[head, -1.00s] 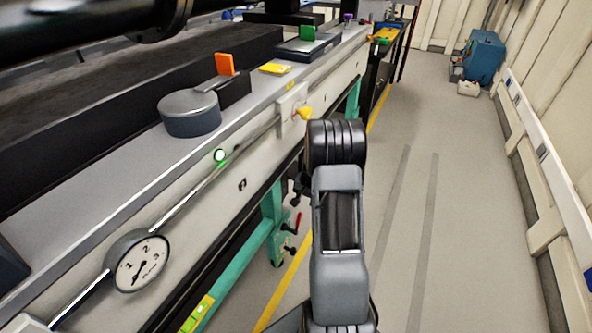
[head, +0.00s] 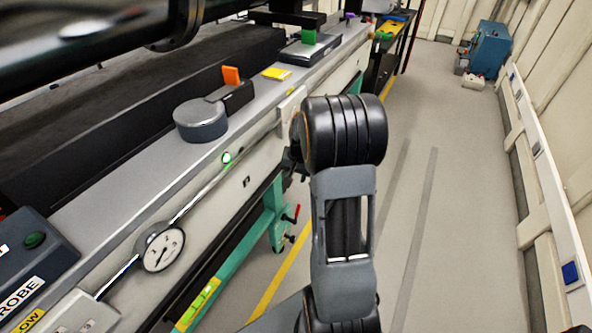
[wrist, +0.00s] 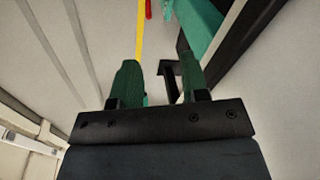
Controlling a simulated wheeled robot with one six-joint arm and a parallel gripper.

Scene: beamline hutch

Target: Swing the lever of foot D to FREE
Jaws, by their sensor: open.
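A small red lever (head: 295,212) sits on the teal support leg (head: 272,222) below the bench, just left of my arm. I cannot read a foot letter or a FREE mark on it. In the wrist view, a red piece (wrist: 148,8) shows at the top edge, beyond the fingertips, with a teal beam (wrist: 200,25) to its right. My gripper (wrist: 158,62) is open and empty, its two green fingers apart. A dark bracket-like shape shows between and beyond them. In the head view my arm hides most of the gripper.
The bench (head: 215,175) runs along the left, with a dial gauge (head: 162,249) and a lit green lamp (head: 227,158) on its side. The aisle floor (head: 440,200) to the right is clear up to the wall. A blue machine (head: 489,48) stands far back.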

